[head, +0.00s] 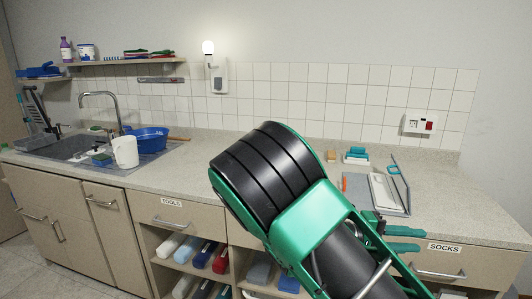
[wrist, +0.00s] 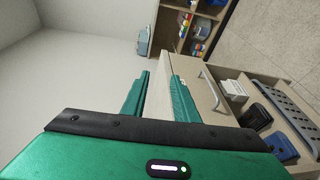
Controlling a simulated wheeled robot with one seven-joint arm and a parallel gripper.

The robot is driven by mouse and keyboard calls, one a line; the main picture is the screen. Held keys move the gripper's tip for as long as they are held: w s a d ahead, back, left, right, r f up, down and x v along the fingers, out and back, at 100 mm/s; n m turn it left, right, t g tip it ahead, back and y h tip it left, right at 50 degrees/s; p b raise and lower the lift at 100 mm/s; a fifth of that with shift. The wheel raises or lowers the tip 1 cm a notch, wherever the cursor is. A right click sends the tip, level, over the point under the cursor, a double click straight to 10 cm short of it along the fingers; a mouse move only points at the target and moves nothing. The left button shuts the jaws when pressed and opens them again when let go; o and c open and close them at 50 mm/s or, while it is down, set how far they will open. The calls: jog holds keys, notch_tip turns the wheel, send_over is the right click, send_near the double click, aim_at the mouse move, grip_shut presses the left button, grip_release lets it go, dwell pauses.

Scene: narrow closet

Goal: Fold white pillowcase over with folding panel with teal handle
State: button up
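The grey folding board (head: 361,188) lies on the counter at the right in the head view. The white pillowcase (head: 384,192) appears as a pale flat shape on it, partly hidden by my arm. A narrow panel (head: 400,190) with a teal part (head: 394,170) stands tilted up at the board's right side. My gripper (head: 420,239) is in front of the board, near the counter's front edge above the SOCKS drawer, apart from the panel. In the wrist view its two teal fingers (wrist: 160,100) are apart, with nothing held between them; neither board nor pillowcase is recognisable there.
A teal-topped brush-like item (head: 356,155) and a small tan block (head: 331,156) stand behind the board. A sink (head: 70,147) with a blue basin (head: 148,138) and a white pitcher (head: 125,152) is at the left. The counter's middle is largely hidden by my arm.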

jog(key=s+d+f+m+g+y, duration=0.45)
jog(key=s+d+y, duration=0.5)
jog(key=s, duration=0.35)
jog(key=s+a+r+m+t+y, duration=0.2)
jog(key=s+a+r+t+y, duration=0.2)
jog(key=s+y, duration=0.3)
jog(key=s+a+r, duration=0.1)
jog(key=s, duration=0.3)
jog(key=shift+s, duration=0.3)
jog(key=shift+s+a+r+m, duration=0.15)
jog(key=shift+s+r+m, duration=0.05)
jog(key=shift+m, duration=0.05)
jog(key=shift+c, duration=0.7)
jog(key=shift+a+t, duration=0.1)
jog(key=shift+t, duration=0.15)
jog(key=c, duration=0.5)
jog(key=shift+s, duration=0.1)
grip_shut()
